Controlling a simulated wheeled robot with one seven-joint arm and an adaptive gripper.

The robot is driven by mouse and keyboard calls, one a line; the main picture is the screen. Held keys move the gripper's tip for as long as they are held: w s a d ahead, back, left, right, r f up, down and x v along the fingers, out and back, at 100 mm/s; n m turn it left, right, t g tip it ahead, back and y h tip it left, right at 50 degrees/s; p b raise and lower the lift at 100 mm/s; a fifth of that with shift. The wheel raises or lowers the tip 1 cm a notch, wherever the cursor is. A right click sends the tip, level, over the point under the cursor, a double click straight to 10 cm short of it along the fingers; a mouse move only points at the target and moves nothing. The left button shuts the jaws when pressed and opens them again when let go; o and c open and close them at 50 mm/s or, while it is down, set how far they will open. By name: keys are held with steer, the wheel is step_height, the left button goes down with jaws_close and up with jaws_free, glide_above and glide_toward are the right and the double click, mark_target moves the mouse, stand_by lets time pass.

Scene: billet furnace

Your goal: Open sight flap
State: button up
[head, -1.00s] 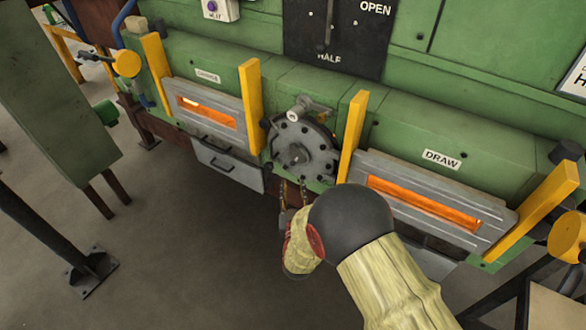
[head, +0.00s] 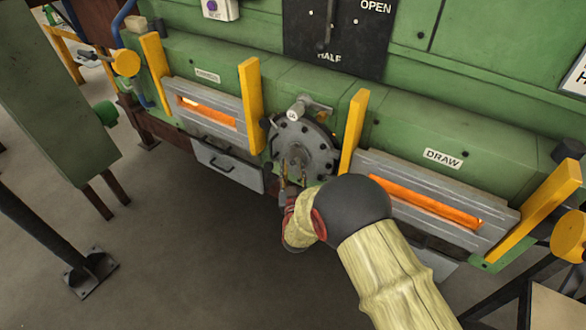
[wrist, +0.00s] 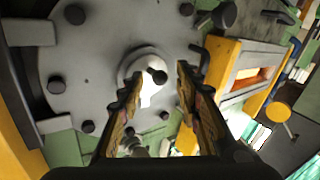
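A round grey bolted plate (head: 318,150) sits in the middle of the green furnace front, between two yellow posts; I take it for the sight flap. A round hub or knob (head: 297,155) stands out at its centre. In the wrist view, the plate (wrist: 100,50) fills the upper left and the pale hub (wrist: 136,62) shows with a dark round end. My gripper (head: 291,172) is just below and in front of the hub. In the wrist view, my gripper (wrist: 160,73) is open, its two fingers pointing at the hub. Whether they touch it, I cannot tell.
Yellow posts (head: 250,105) and (head: 353,130) stand out on both sides of the plate. Glowing slots show in the charge door (head: 210,112) at left and the draw door (head: 425,200) at right. A small lever (head: 297,110) sits above the plate. The floor at left is mostly clear.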

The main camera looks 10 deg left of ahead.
steer(key=shift+c, duration=0.8)
jaws_close()
